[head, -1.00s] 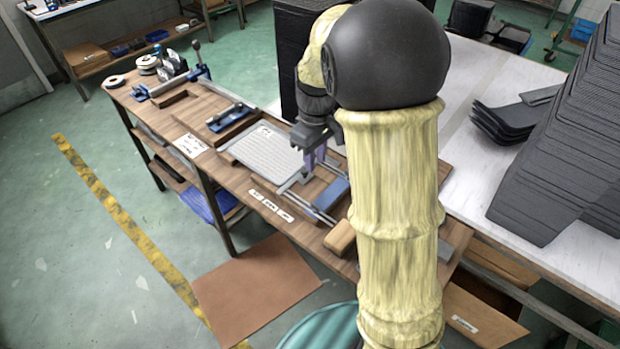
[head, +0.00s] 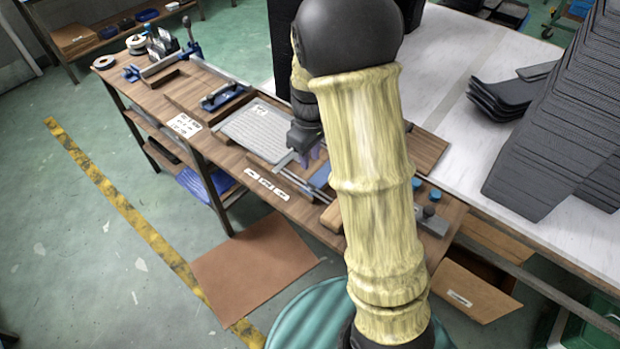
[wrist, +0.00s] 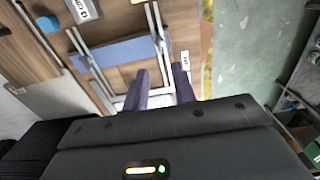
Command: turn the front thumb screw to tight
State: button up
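I cannot single out the front thumb screw for certain. Two small blue round knobs (head: 426,190) stand at the right end of the wooden bench, beside a grey block with a dark knob (head: 429,212). A blue knob (wrist: 48,23) also shows at the upper left of the wrist view. My gripper (head: 310,152) is over the bench near the rails, partly hidden by my arm. In the wrist view its two purple fingers (wrist: 160,88) are apart, with nothing seen between them. Below them are metal rails (wrist: 155,35) and a blue strip (wrist: 112,52).
A light grey ribbed panel (head: 258,130) lies left of my gripper. White labels (head: 266,184) run along the bench's front edge. A clamp (head: 222,95) stands farther left. Dark stacked panels (head: 560,120) fill the white table at right. A brown board (head: 255,265) lies in front below.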

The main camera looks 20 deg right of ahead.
aim_at(311, 186)
notch_tip(311, 186, down, 10)
jog(key=shift+r, duration=0.2)
jog(key=shift+c, duration=0.2)
grip_shut()
